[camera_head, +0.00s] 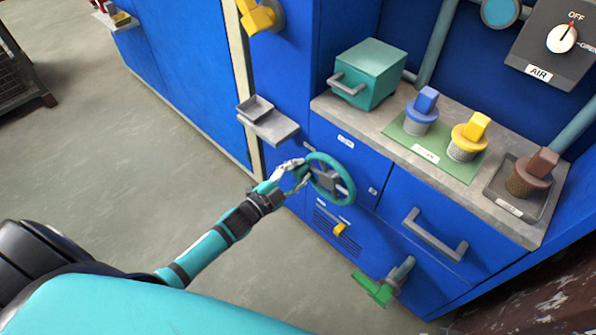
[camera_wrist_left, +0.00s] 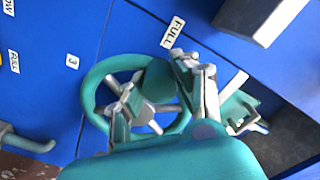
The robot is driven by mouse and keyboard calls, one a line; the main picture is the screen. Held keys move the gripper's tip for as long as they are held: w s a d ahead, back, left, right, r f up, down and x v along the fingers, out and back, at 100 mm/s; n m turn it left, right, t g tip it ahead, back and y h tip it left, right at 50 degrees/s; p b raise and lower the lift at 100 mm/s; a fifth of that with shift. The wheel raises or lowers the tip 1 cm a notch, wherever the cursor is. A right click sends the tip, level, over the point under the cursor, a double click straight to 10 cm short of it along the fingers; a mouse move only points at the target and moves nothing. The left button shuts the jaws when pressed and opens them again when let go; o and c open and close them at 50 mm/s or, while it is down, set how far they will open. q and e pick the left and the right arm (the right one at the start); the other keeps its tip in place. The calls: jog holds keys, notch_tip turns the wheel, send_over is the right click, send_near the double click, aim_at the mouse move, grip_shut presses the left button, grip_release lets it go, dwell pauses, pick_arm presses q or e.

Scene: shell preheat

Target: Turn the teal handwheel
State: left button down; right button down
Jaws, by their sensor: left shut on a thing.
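The teal handwheel (camera_head: 350,191) is mounted on the front of the blue cabinet, below the grey counter. It also shows in the left wrist view (camera_wrist_left: 90,92), with its grey spokes and hub. My left gripper (camera_head: 303,174) is at the wheel's left side in the head view, shut on the wheel. In the left wrist view the left gripper's fingers (camera_wrist_left: 165,95) lie over the wheel and hide part of its rim. Exactly where the fingers meet the rim is hard to see. My right gripper is not in view.
A small grey shelf (camera_head: 268,124) juts out above the left gripper. A drawer handle (camera_head: 435,236) and a green lever (camera_head: 375,288) stick out to the right and below. The counter (camera_head: 395,148) holds a teal box (camera_head: 372,72) and several coloured knobs.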

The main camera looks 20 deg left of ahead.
pick_arm(q)
jog(key=shift+r, duration=0.15)
jog(key=c, duration=1)
grip_release()
jog(key=shift+s, duration=0.1)
jog(key=shift+s+a, duration=0.15)
jog(key=shift+s, duration=0.2)
jog(key=v, duration=1.1)
